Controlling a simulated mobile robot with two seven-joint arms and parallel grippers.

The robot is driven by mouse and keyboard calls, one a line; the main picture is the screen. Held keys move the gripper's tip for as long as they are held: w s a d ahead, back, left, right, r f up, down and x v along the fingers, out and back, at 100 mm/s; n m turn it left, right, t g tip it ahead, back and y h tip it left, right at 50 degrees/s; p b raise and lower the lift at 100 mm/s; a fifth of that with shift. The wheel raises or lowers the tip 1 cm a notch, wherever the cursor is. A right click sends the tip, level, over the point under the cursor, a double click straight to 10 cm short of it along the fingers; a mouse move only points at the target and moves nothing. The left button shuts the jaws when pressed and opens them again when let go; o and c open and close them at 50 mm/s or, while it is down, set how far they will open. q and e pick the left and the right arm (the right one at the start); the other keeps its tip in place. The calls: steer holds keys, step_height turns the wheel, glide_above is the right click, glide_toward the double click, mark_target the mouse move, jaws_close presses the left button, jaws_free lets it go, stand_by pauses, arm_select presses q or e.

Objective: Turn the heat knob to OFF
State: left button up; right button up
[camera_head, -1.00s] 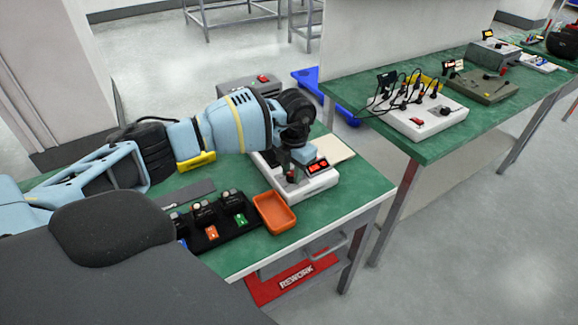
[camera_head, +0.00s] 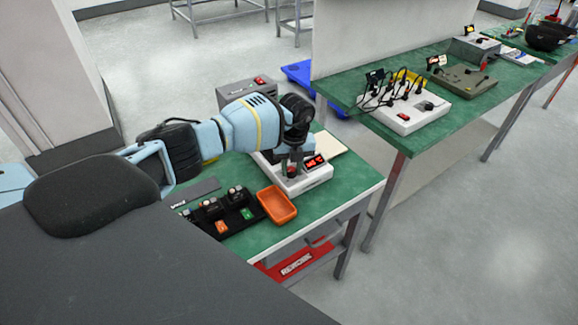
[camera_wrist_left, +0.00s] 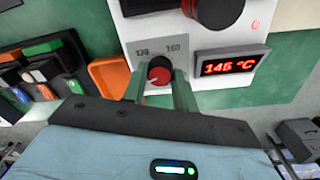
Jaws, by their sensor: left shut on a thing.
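The heat knob (camera_wrist_left: 159,73) is a dark round knob with a red face and a white pointer mark. My left gripper (camera_wrist_left: 160,80) is shut on the knob, one finger on each side. In the head view my left gripper (camera_head: 292,163) mostly hides the knob. My right gripper is not in view.
An orange tray (camera_head: 277,206) and a black holder (camera_head: 228,224) with several small parts stand close by on the bench (camera_head: 330,206). A grey box (camera_head: 246,93) is behind my arm. A second bench (camera_head: 400,132) with other units stands to the right.

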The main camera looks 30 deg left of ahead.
mark_target(293, 169)
arm_select(q)
steer(key=shift+w+r+n+p, duration=0.2)
steer(key=shift+n+p, duration=0.15)
steer(key=shift+n, duration=0.75)
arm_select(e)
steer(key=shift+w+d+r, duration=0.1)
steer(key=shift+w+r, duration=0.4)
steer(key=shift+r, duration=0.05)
arm_select(q)
steer(key=o, duration=1)
steer(key=shift+s+f, duration=0.15)
steer(key=r, duration=0.6)
steer(key=shift+w+r+p, duration=0.2)
steer(key=shift+r+p, duration=0.15)
steer(key=shift+d+r, duration=0.1)
steer(key=shift+r, duration=0.5)
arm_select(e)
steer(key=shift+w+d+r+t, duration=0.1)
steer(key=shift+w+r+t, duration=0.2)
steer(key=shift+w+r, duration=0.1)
